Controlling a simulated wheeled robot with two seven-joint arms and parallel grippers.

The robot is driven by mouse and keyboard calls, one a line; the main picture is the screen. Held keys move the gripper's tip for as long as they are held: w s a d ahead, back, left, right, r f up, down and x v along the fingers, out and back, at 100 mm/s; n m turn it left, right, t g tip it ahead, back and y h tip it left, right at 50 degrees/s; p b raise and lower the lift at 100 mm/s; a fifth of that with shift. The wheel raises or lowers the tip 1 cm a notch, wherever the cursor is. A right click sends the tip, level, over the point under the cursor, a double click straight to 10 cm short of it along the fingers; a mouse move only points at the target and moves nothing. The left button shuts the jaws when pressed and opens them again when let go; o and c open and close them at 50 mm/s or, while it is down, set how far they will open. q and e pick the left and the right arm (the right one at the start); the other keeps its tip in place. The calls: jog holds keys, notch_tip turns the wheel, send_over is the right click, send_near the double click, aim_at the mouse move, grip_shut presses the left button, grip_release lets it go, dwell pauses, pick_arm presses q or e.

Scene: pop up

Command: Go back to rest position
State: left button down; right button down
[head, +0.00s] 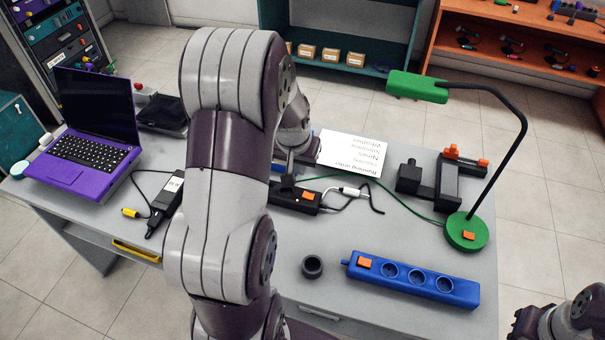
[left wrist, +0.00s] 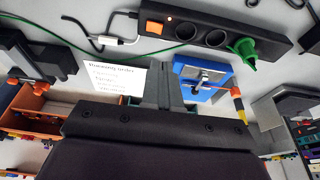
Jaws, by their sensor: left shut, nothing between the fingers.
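My left arm crosses the middle of the head view and hides part of the table. My left gripper (head: 287,182) is over the table by the black power strip (head: 296,197), mostly behind my arm. In the left wrist view its fingers (left wrist: 163,82) are together and hold nothing. The black power strip (left wrist: 205,32) there has an orange switch, a small light and a green plug (left wrist: 246,50). Part of my right arm shows at the lower right of the head view; its gripper is not visible.
The table holds a purple laptop (head: 85,150), a blue power strip (head: 412,281), a green lamp (head: 466,232), a black ring-shaped cup (head: 312,266), a printed sheet (head: 352,152) and a dark clamp-like device (head: 447,182). Cables lie around the black strip.

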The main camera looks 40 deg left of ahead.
pick_arm(q)
jog(key=shift+v, duration=1.05)
jog(key=shift+s+a, duration=0.1)
jog(key=shift+s, duration=0.05)
